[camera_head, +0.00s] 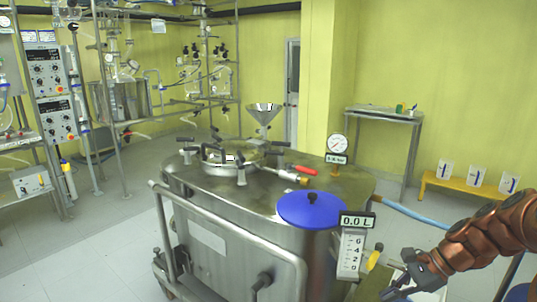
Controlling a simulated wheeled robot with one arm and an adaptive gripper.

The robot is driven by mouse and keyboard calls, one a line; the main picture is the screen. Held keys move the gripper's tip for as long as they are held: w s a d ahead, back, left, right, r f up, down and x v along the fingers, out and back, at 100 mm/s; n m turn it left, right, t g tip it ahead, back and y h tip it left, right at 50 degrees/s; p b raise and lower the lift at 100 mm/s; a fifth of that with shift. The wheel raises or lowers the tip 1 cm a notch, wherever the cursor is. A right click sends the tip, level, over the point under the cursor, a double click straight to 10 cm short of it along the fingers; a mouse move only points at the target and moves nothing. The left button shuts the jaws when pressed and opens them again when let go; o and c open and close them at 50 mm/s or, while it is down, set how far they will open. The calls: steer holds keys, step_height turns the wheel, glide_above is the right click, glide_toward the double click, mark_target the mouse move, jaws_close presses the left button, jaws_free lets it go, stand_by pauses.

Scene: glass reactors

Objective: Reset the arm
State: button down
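My copper-coloured arm reaches in from the right edge. At its end, my gripper (405,286) is low at the bottom right, in front of the steel reactor vessel (215,240) and below its "0.0 L" display (357,220). A yellow knob (373,259) is just up and left of the gripper. I cannot tell whether they touch. The fingers are small and partly cut off by the bottom edge, so their opening is unclear. I see nothing clearly held.
The vessel has a blue lid (311,209), a pressure gauge (338,146), a funnel (265,115) and a front rail (225,232). A yellow bench (465,188) with three beakers and a side table (385,115) stand at the right. Racks and control panels (50,75) fill the left.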

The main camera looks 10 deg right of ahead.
steer(key=s+a+r+n+g+h, duration=0.1)
steer(key=s+a+n+g+h, duration=0.1)
steer(key=s+a+n, duration=0.45)
steer(key=s+a+r+n+g+h, duration=0.15)
steer(key=s+a+n, duration=0.25)
steer(key=a, duration=0.6)
steer(key=s+a+f+n+g+h, duration=0.1)
steer(key=s+f+n+g+h, duration=0.2)
steer(key=s+n, duration=0.7)
step_height(320, 180, up, 19)
steer(key=s+m+t+h+p, duration=0.1)
steer(key=s+m+t+p, duration=0.1)
steer(key=p, duration=1.5)
steer(key=shift+s+a+f, duration=0.15)
steer(key=shift+s+f, duration=0.05)
steer(key=shift+s, duration=0.25)
